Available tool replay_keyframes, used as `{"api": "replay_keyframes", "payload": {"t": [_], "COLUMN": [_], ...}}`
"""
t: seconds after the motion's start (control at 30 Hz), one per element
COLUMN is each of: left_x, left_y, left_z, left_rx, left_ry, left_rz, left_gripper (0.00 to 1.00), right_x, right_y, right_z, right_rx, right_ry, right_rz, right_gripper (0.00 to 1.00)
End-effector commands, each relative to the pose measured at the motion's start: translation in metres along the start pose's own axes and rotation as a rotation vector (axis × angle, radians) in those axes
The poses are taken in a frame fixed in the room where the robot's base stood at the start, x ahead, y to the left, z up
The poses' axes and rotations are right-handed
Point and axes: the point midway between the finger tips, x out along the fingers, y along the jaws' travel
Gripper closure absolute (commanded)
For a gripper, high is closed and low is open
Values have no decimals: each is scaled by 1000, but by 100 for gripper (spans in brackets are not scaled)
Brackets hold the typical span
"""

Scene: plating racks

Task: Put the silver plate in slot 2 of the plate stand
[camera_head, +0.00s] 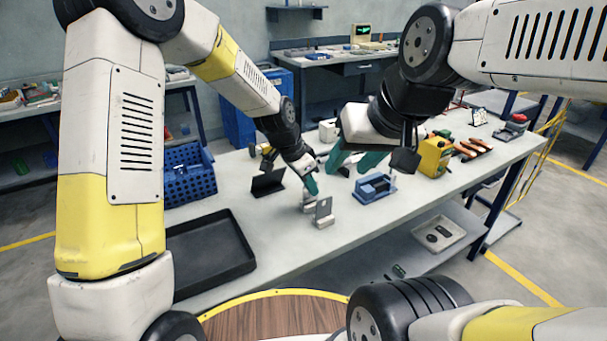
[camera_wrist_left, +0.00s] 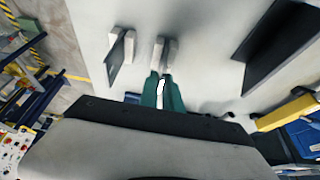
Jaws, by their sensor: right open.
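A small grey plate (camera_head: 323,208) stands upright in a white slotted block near the table's front; it also shows in the left wrist view (camera_wrist_left: 116,62). A second white block (camera_head: 309,199) is just behind it, and a thin grey upright piece (camera_wrist_left: 158,55) stands in it. My left gripper (camera_head: 312,185) points down at this second block, its teal fingertips close together at the thin piece. I cannot tell whether they grip it. My right gripper (camera_head: 349,163) is open and empty above the table, further back. I cannot tell which piece is the silver plate.
A blue slotted holder (camera_head: 373,188) stands right of my grippers. A black upright panel (camera_head: 268,182) is to the left. A black tray (camera_head: 210,257) and blue crate (camera_head: 188,178) lie at the table's left. A yellow canister (camera_head: 434,157) stands at the right.

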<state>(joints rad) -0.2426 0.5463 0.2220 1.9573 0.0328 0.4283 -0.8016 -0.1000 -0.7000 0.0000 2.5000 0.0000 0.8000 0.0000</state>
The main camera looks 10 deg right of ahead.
Motion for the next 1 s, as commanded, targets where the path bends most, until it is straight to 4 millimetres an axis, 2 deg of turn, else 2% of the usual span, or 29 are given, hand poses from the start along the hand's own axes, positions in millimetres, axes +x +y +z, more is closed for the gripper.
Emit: {"api": "replay_keyframes", "payload": {"t": [0.03, 0.07, 0.47, 0.57, 0.8, 1.0], "left_x": [0, 0, -5, -19, -70, -106], "left_y": [0, 0, 0, -1, -2, -1], "left_z": [0, 0, -2, -2, -2, -1], "left_rx": [0, 0, 0, -1, -2, -1], "left_ry": [0, 0, 1, 2, 4, 2], "left_rz": [0, 0, -2, -3, -5, -3], "left_gripper": [80, 74, 74, 74, 74, 74], "right_x": [0, 0, 0, 0, 0, 0], "right_y": [0, 0, 0, 0, 0, 0], "right_z": [0, 0, 0, 0, 0, 0], "right_rx": [0, 0, 0, 0, 0, 0], "right_ry": [0, 0, 0, 0, 0, 0], "right_rz": [0, 0, 0, 0, 0, 0], "right_gripper": [56, 56, 56, 56, 56, 56]}}
